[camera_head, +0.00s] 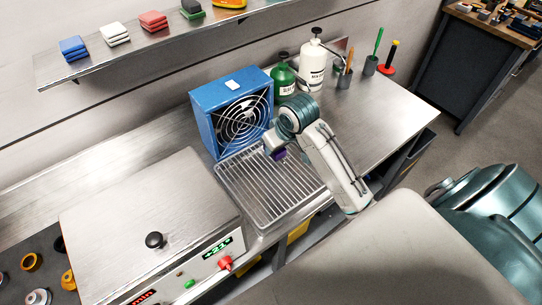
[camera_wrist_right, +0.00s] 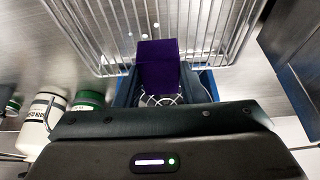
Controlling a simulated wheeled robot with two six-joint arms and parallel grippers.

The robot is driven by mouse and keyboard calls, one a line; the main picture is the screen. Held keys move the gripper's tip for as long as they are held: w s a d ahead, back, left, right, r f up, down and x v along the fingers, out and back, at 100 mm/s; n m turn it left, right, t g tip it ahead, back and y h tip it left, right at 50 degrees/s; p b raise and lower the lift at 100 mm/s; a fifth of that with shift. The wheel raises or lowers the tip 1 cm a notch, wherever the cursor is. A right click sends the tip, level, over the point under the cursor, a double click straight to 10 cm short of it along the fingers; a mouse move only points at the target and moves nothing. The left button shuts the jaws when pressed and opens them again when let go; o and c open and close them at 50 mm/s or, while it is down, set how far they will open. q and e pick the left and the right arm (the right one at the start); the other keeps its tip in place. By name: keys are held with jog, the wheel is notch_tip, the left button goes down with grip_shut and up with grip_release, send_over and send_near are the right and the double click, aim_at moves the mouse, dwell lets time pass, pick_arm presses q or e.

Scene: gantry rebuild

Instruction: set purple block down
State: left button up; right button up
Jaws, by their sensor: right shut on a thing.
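The purple block (camera_wrist_right: 158,62) is held in my right gripper (camera_wrist_right: 158,85), which is shut on it. In the right wrist view the block hangs in front of the wire rack (camera_wrist_right: 100,40). In the head view a small bit of the purple block (camera_head: 279,154) shows under my right wrist, over the far part of the wire rack (camera_head: 262,200). I cannot tell whether the block touches the rack. My right gripper's fingers are mostly hidden by the wrist in the head view. My left gripper is not in view.
A blue fan (camera_head: 215,98) stands just behind the rack. A green bottle (camera_head: 284,82) and a white bottle (camera_head: 312,68) stand to its right. A metal box with a black knob (camera_head: 154,240) stands left of the rack.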

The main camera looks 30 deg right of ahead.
aim_at(281, 155)
jog(key=f, duration=0.1)
jog(key=s+f, duration=0.1)
jog(key=f+p, duration=0.1)
jog(key=f, duration=0.1)
jog(key=shift+s, duration=0.25)
jog(key=x, duration=0.1)
jog(key=p+x, duration=0.1)
jog(key=shift+f, duration=0.8)
jog(key=shift+s, duration=0.1)
jog(key=o, duration=1.1)
jog(key=shift+f, duration=0.1)
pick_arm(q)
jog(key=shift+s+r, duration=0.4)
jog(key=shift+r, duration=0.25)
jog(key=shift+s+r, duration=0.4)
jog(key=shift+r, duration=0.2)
